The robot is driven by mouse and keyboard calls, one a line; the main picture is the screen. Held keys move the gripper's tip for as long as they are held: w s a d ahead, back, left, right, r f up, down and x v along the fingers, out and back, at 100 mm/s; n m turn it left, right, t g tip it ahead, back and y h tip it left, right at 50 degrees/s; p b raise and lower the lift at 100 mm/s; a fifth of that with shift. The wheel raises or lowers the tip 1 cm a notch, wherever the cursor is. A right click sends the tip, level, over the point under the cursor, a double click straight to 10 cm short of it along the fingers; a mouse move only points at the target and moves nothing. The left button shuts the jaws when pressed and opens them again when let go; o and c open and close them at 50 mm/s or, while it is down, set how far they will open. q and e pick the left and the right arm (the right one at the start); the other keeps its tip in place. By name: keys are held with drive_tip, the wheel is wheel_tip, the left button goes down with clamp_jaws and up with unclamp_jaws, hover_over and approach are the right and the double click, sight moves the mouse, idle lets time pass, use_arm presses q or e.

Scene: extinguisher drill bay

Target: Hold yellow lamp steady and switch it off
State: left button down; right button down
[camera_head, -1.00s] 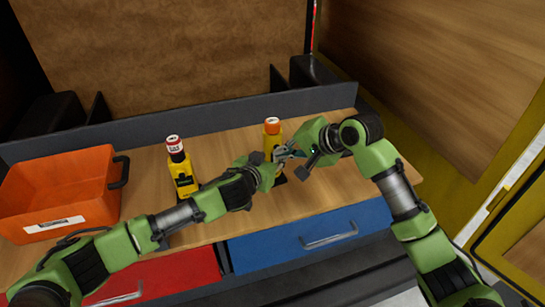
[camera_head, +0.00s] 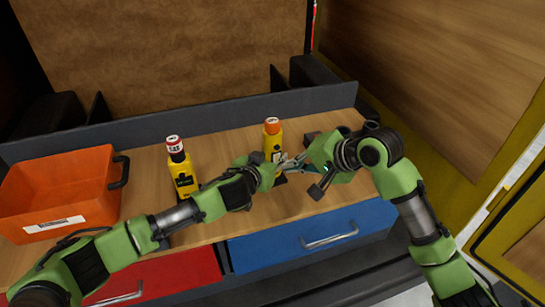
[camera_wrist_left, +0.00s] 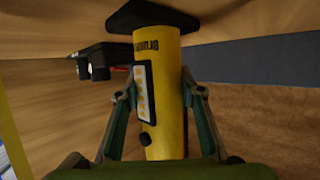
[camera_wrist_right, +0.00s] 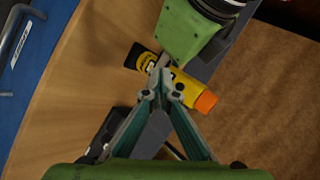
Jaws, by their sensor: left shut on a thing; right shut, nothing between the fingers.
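The yellow lamp (camera_head: 272,142) stands upright on the wooden bench, with an orange cap on top and a black base. My left gripper (camera_head: 270,164) is shut around its body; the left wrist view shows one finger on each side of the lamp (camera_wrist_left: 170,100). A dark panel with a pale strip (camera_wrist_left: 145,90) and a small black knob (camera_wrist_left: 145,139) are on the lamp's side. My right gripper (camera_wrist_right: 163,75) is shut and empty, its tips beside the lamp (camera_wrist_right: 187,90); I cannot tell whether they touch it.
A yellow bottle-like item with a white and red top (camera_head: 182,172) stands to the left. An orange bin (camera_head: 58,195) is at far left. A dark box (camera_head: 318,136) lies behind my right gripper. Red (camera_head: 165,275) and blue (camera_head: 280,243) drawers are below the bench top.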

drive_tip(key=shift+s+d, duration=0.3)
drive_tip(key=shift+s, duration=0.3)
use_arm(q)
drive_tip(key=c, duration=1.3)
unclamp_jaws()
drive_tip(key=shift+s, duration=0.1)
drive_tip(key=v, duration=1.1)
drive_tip(key=shift+s+a+r, duration=0.2)
drive_tip(key=shift+s, duration=0.1)
